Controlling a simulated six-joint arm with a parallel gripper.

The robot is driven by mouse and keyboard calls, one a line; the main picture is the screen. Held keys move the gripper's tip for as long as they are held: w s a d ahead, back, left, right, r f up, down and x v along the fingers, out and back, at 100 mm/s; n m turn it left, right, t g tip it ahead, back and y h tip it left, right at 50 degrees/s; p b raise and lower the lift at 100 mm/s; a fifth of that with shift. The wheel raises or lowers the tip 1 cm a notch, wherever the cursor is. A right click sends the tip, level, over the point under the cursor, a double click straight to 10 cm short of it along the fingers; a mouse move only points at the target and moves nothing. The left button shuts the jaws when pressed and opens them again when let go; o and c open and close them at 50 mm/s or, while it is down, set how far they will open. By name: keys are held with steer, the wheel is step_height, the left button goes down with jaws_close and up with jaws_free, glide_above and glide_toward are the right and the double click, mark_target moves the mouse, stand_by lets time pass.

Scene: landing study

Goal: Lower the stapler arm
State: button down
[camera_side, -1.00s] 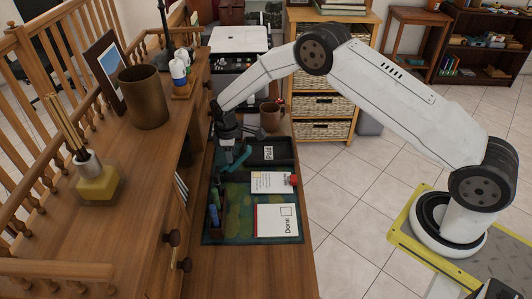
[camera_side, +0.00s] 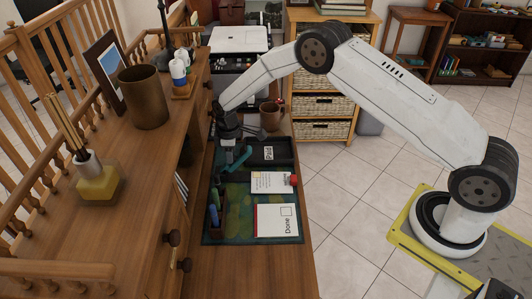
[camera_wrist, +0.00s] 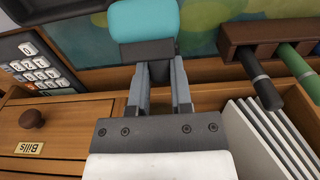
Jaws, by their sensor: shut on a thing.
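The stapler (camera_side: 239,160) has a teal body and lies on the desk mat under my gripper in the side view. In the wrist view its teal end (camera_wrist: 145,20) and a dark grey part below it show just beyond the fingertips. My gripper (camera_side: 229,150) points down at the stapler. In the wrist view my gripper (camera_wrist: 159,90) is shut on the dark part of the stapler, with a finger on each side. The gripped part is mostly hidden, and I cannot tell the angle of the stapler arm.
A pen holder (camera_side: 218,228) stands on the mat (camera_side: 240,205). A "Done" card (camera_side: 276,220), another card and a dark "Paid" tray lie to its right. A mug (camera_side: 270,117) stands behind. The raised desk shelf (camera_side: 150,180) is close on the left.

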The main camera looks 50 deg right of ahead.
mark_target(243, 162)
steer(key=shift+s+d, duration=0.1)
steer(key=shift+s+d+f+t+y, duration=0.3)
steer(key=shift+d+t+y, duration=0.05)
steer(key=shift+t+y, duration=0.25)
steer(key=shift+s+d+f+t+y, duration=0.15)
steer(key=shift+s+f+t+y, duration=0.1)
steer(key=shift+t+y, duration=0.15)
steer(key=shift+d+f+t+y, duration=0.15)
steer(key=shift+t+y, duration=0.15)
steer(key=shift+s+d+f+t+y, duration=0.3)
steer(key=shift+f+t+y, duration=0.1)
steer(key=shift+t+y, duration=0.1)
steer(key=shift+s+d+f+t+y, duration=0.15)
steer(key=shift+f+t+y, duration=0.2)
steer(key=shift+t+y, duration=0.1)
steer(key=shift+s+d+f+t+y, duration=0.15)
steer(key=shift+f+t+y, duration=0.15)
steer(key=shift+t+y, duration=0.15)
steer(key=shift+s+d+f+t+y, duration=0.1)
steer(key=shift+s+f+t+y, duration=0.1)
steer(key=shift+f+t+y, duration=0.4)
steer(key=shift+f, duration=0.1)
steer(key=c, duration=0.5)
jaws_free()
